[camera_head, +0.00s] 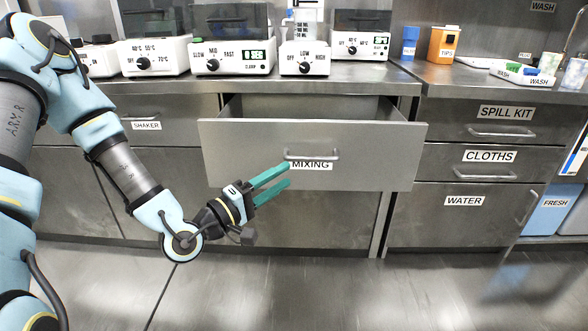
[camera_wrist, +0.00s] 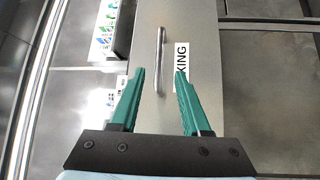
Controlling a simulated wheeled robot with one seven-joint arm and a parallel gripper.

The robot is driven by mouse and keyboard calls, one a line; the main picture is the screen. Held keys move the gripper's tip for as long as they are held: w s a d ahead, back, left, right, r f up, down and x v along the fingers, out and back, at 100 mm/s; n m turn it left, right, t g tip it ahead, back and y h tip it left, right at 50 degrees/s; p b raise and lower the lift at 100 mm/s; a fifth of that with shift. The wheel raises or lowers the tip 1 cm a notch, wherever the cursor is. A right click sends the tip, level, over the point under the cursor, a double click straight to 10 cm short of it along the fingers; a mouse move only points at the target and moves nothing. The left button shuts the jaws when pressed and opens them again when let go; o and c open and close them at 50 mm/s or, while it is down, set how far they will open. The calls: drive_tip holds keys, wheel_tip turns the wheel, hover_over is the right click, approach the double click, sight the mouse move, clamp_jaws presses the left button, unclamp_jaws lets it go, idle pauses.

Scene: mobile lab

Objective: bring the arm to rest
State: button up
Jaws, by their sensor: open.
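My gripper (camera_head: 287,174) is in front of the cabinets, its green fingers apart with nothing between them. In the wrist view my gripper (camera_wrist: 158,73) points at the front of the drawer labelled MIXING (camera_head: 240,145). That drawer stands pulled out from the counter. Its bar handle (camera_head: 312,154) shows just beyond the fingertips and also appears upright in the wrist view (camera_wrist: 160,50). The fingers are not around the handle; whether a fingertip touches the drawer front I cannot tell.
The steel counter (camera_head: 390,74) carries several white devices with dials, a blue cup (camera_head: 410,42), an orange tips box (camera_head: 443,44) and a white wash tray (camera_head: 522,73). Closed drawers labelled SPILL KIT (camera_head: 455,118) and CLOTHS (camera_head: 450,155) are at right. The floor (camera_head: 330,290) in front is clear.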

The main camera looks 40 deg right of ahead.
drive_tip(key=shift+s+a, duration=0.1)
drive_tip(key=shift+a, duration=0.4)
drive_tip(key=shift+f, duration=0.1)
